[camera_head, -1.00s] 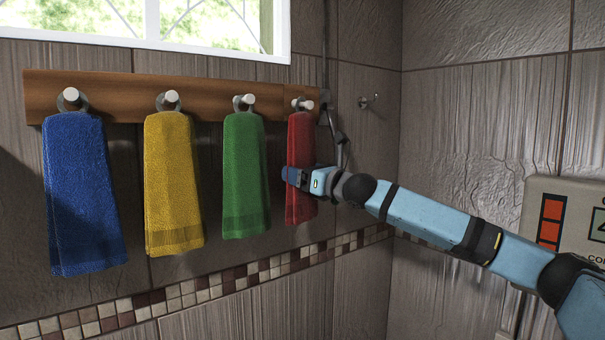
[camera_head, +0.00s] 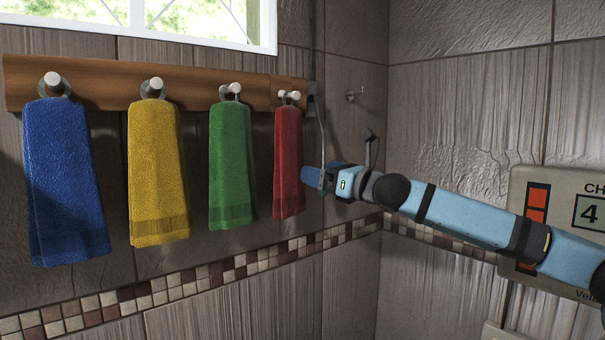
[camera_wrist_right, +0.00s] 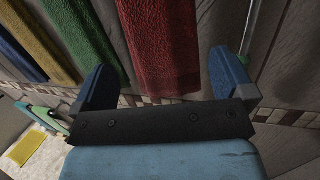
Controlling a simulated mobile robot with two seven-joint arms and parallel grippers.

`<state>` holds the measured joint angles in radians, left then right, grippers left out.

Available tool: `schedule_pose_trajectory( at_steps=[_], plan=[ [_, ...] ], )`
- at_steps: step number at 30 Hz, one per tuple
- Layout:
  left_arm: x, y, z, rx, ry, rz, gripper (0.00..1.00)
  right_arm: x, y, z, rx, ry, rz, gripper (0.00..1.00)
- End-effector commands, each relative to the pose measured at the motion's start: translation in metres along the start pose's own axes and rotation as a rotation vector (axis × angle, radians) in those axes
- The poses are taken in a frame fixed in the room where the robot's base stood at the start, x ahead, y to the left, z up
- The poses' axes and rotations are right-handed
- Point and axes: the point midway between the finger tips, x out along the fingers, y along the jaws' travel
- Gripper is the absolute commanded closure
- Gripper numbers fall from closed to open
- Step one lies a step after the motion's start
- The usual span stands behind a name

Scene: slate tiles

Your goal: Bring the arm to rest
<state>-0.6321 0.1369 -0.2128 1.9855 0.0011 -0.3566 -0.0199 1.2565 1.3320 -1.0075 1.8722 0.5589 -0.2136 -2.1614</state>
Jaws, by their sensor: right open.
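My right gripper (camera_head: 318,178) is in front of the wall, just right of the red towel (camera_head: 288,160) in the head view. In the right wrist view my right gripper (camera_wrist_right: 160,90) has its two blue fingers spread wide with nothing between them. The red towel (camera_wrist_right: 150,45) hangs beyond the gap, apart from the fingers as far as I can see. The arm reaches in from the right of the head view. My left gripper is not in view.
Blue (camera_head: 62,180), yellow (camera_head: 157,175) and green (camera_head: 230,165) towels hang from pegs on a wooden rail (camera_head: 110,88). A bare hook (camera_head: 355,95) is on the wall to the right. A panel with a "4" (camera_head: 565,205) is on the right wall, behind my arm.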

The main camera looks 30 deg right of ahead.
Motion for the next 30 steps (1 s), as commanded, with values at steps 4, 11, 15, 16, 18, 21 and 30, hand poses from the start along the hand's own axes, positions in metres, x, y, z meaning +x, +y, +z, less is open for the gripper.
schedule_pose_trajectory(
  at_steps=[4,11,15,16,18,21,30],
  plan=[
    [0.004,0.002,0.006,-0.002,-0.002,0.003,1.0,-0.026,-0.001,-0.003,-0.001,0.002,-0.002,0.0],
    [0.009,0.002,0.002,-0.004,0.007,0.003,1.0,-0.041,0.0,-0.001,-0.001,0.001,0.0,0.0],
    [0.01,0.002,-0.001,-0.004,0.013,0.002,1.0,-0.042,0.0,0.0,0.0,0.001,0.0,0.0],
    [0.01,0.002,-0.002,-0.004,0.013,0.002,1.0,-0.042,0.0,0.0,0.0,0.001,0.0,0.0],
    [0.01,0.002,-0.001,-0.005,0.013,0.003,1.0,-0.04,0.002,-0.003,0.008,0.005,0.004,0.0],
    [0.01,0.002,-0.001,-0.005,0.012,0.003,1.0,-0.031,0.013,-0.022,0.064,0.025,0.023,0.0],
    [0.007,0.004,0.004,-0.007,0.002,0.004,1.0,0.006,0.101,-0.171,0.576,0.184,0.114,0.0]
  ],
)
